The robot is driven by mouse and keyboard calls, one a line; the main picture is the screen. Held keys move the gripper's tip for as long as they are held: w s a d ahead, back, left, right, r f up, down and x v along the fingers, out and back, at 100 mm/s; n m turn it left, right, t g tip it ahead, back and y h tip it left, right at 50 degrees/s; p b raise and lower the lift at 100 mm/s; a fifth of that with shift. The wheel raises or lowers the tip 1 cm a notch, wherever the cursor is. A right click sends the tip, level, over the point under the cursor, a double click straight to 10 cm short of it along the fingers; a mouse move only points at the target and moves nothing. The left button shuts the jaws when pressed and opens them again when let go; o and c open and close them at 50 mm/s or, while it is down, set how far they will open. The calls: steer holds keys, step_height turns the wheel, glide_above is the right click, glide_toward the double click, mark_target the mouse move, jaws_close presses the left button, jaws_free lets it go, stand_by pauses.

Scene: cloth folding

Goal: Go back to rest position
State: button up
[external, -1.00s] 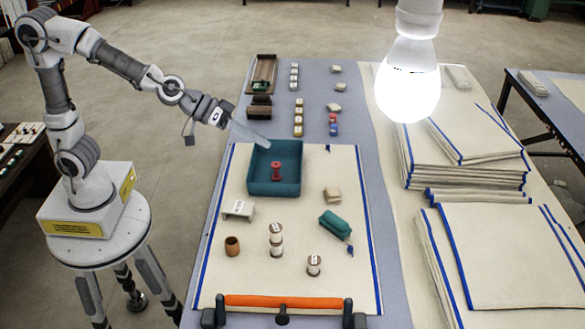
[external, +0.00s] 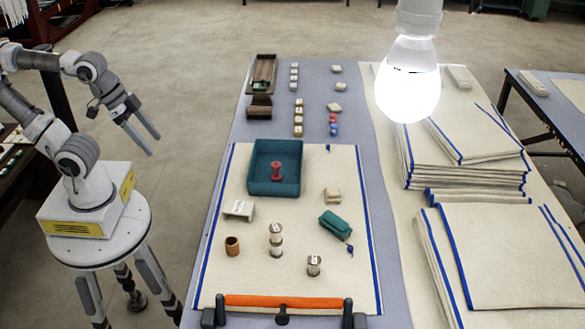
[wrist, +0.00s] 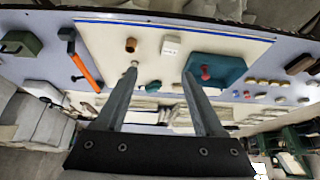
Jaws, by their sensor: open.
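My gripper (external: 146,143) is open and empty. In the external view it hangs to the left of the table, above the floor, with its two fingers apart and pointing down to the right. In the wrist view the two fingers of my gripper (wrist: 158,72) spread with nothing between them in contact. My arm is folded back over its white base on the round stand. The upper part of the arm is partly cut off by the picture's left edge.
The table (external: 350,95) stands right of my gripper. It bears a teal tray (external: 258,186) with a red spool (external: 276,171), a white block (external: 239,210), a brown cup (external: 232,246), an orange-handled bar (external: 288,301) and folded cloths (external: 510,255). Floor is clear between arm and table.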

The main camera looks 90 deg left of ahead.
step_height(320, 180, up, 14)
steer(key=p, duration=1.3)
steer(key=shift+p, duration=0.4)
